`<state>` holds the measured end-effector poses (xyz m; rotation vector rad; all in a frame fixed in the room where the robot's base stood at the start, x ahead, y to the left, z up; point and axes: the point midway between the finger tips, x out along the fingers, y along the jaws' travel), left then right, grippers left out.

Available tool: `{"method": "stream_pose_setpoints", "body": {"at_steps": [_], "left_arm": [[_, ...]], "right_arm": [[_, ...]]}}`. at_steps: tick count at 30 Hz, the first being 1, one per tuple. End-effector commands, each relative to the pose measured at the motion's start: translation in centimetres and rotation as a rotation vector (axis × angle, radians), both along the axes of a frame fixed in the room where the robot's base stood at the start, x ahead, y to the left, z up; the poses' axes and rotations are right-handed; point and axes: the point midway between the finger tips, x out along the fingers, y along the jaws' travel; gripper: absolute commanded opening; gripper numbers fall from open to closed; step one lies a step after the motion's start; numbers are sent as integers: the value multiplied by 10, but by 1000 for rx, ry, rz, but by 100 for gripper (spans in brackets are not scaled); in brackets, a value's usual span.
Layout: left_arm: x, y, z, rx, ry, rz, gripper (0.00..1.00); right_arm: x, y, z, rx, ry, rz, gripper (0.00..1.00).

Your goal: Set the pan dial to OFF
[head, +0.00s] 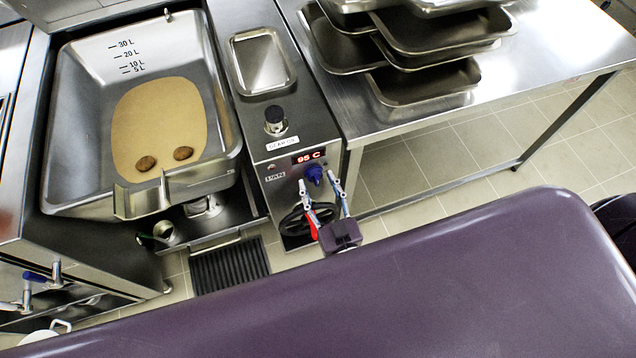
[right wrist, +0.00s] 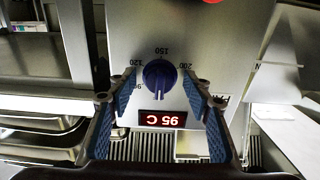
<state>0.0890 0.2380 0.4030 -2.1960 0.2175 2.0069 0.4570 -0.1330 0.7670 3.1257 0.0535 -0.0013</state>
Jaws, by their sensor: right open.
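The pan dial (head: 314,173) is a blue knob on the sloped front panel of the pan's control column, just below the red display (head: 309,157), which reads 95 C. In the right wrist view the dial (right wrist: 160,78) appears inverted, with printed numbers including 120, 150 and 200 around it. I cannot tell its exact pointer setting or see an OFF mark. My right gripper (head: 319,184) is open, with its fingers pointing at the panel. In the right wrist view its blue-padded fingers lie on either side of the dial, apparently apart from it. My left gripper is not in view.
A black handwheel (head: 308,219) with a red handle sits below the dial, close to my right gripper. The pan (head: 75,120) at left holds a tan layer with two brown lumps. A steel table (head: 545,50) with stacked trays stands at right.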

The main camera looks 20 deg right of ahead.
Motion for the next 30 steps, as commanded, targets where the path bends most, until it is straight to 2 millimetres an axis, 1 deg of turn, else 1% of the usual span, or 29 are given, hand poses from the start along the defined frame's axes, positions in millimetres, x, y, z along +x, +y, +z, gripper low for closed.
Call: {"method": "stream_pose_setpoints", "body": {"at_steps": [5, 9, 12, 16, 21, 30], "left_arm": [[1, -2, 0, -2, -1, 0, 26], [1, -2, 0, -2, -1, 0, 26], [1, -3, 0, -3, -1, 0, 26], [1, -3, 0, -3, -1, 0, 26], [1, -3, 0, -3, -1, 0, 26], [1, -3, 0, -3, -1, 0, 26]], "right_arm": [[-32, -1, -2, 0, 6, 1, 46], [-63, -2, -2, 0, 6, 1, 46], [-83, -2, -1, 0, 5, 1, 46], [-102, -3, -1, 0, 4, 1, 46], [-114, -4, -1, -1, 2, 1, 46], [-116, -4, 0, 0, 2, 1, 46]]}}
